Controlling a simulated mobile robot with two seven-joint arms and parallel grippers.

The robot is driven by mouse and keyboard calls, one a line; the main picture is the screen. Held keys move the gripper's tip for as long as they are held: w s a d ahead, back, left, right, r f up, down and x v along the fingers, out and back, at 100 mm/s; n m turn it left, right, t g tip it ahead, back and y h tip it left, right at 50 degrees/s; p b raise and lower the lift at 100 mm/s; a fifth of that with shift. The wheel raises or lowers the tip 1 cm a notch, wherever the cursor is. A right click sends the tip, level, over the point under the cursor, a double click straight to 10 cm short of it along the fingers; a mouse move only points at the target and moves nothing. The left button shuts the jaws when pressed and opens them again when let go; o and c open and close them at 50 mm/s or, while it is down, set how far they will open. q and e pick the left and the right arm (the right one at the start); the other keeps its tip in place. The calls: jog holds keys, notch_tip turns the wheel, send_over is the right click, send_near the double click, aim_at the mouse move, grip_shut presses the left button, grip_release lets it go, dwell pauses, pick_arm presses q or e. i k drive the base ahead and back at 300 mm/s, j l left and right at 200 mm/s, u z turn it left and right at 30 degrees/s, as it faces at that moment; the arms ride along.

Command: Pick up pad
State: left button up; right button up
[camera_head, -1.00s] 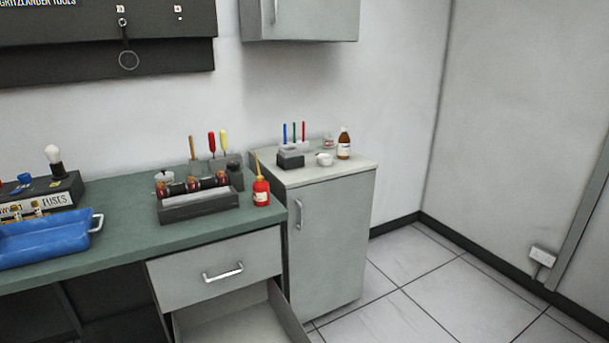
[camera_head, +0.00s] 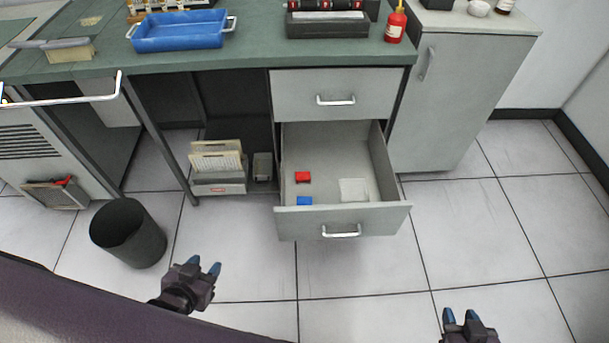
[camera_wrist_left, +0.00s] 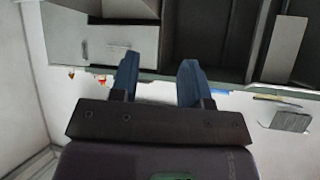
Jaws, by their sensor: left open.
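A flat white square (camera_head: 354,190), which looks like the pad, lies at the right in the open lower drawer (camera_head: 340,221). My left gripper (camera_head: 205,267) is open and empty, left of the drawer and nearer to me. It also shows in the left wrist view (camera_wrist_left: 157,80), with a clear gap between its blue fingers. My right gripper (camera_head: 460,316) is at the lower right, its fingers apart with nothing between them.
The green bench (camera_head: 255,57) holds a blue tray (camera_head: 180,45) and a red bottle (camera_head: 395,24). A dark bin (camera_head: 128,232) stands at the left. A shelf under the bench holds cards (camera_head: 216,158). The floor in front of the drawer is clear.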

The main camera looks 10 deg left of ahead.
aim_at(302, 177)
jog(key=i+l, duration=0.2)
jog(key=l, duration=0.15)
jog(key=i+l, duration=0.2)
jog(key=l, duration=0.2)
jog(key=i+l, duration=0.25)
jog(key=i+l+z, duration=0.1)
jog(key=l, duration=0.4)
jog(key=i, duration=0.1)
